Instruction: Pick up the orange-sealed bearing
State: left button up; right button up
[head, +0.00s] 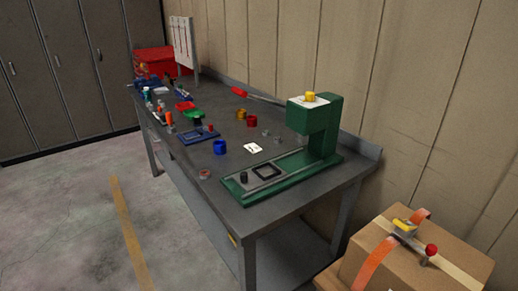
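A small flat round part with a reddish-orange face (204,174) lies near the front edge of the grey workbench (225,185), left of the green press. It looks like the orange-sealed bearing, but it is too small to be sure. Several small grey round parts lie left of the press column, one of them here (266,133); their seal colours cannot be told. Neither of my grippers is in view.
The green press (320,130) stands at the bench's near end. A blue cup (219,147), blue tray (190,138), white card (253,148) and red cup (252,121) are nearby. A cardboard box (390,255) stands at lower right. The floor left of the bench is clear.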

aim_at(204, 175)
jog(key=i+j, duration=0.3)
jog(key=j, duration=0.15)
jog(key=i+j+z, duration=0.1)
jog(key=i+j, duration=0.2)
jog(key=j, duration=0.15)
jog(key=i+j, duration=0.3)
jog(key=j, duration=0.15)
